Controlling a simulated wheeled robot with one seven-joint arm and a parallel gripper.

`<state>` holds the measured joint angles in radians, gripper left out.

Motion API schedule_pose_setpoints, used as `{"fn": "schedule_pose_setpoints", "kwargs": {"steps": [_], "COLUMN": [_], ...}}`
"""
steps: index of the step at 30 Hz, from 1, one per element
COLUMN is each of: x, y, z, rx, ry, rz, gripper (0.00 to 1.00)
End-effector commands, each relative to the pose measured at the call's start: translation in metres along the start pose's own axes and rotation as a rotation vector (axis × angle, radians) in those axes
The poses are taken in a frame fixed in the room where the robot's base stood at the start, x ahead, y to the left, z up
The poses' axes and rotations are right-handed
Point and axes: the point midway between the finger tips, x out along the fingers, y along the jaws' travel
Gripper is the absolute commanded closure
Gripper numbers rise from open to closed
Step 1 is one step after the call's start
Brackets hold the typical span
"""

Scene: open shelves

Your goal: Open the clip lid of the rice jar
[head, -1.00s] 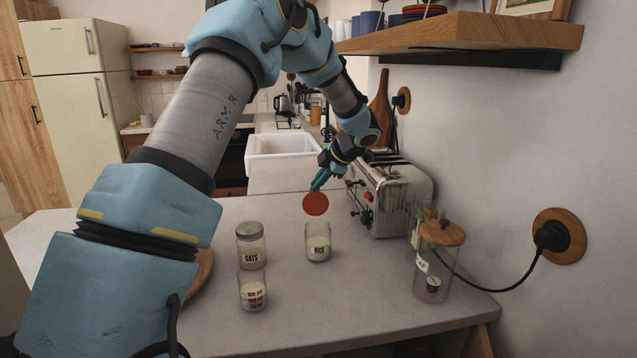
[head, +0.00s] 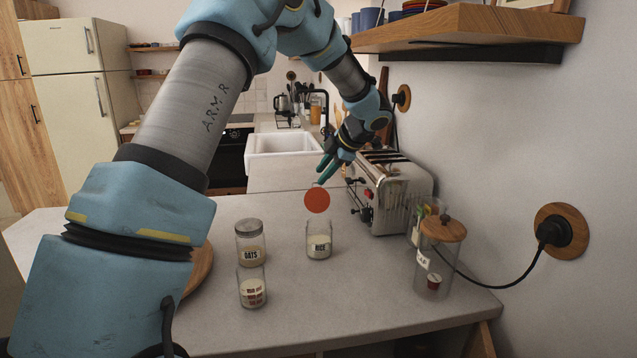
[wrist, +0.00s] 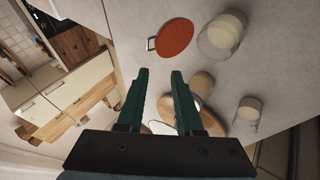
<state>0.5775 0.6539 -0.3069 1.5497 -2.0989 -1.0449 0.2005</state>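The rice jar (head: 319,243) is a clear glass jar with a RICE label and pale contents, upright on the counter. Its round red lid (head: 317,200) stands up on edge above the back of the jar's mouth, so the lid is open. The wrist view also shows the red lid (wrist: 175,38), with a wire clip (wrist: 151,44) at its edge, beside the jar (wrist: 220,35). My gripper (head: 322,174) is just above and behind the lid in the head view. In the wrist view my gripper (wrist: 160,75) has its teal fingers apart with nothing between them.
An oats jar (head: 250,248) and another small jar (head: 252,290) stand to the left. A toaster (head: 398,195) is close on the right of my gripper. A wooden-lidded jar (head: 440,255) stands further right. The front counter is clear.

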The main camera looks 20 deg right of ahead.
Motion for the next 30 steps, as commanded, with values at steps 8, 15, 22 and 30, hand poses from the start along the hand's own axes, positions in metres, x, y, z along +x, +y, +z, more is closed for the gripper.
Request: {"fn": "schedule_pose_setpoints", "kwargs": {"steps": [8, 15, 22, 30], "x": [-0.051, -0.07, -0.071, -0.06], "y": [-0.001, -0.001, 0.0, 0.055], "z": [0.001, 0.0, 0.0, 0.02], "rx": [-0.001, -0.001, 0.0, -0.011], "ry": [-0.003, 0.0, 0.0, -0.103], "rz": [0.003, 0.0, -0.001, 0.206], "gripper": [0.65, 0.65, 0.65, 0.94]}}
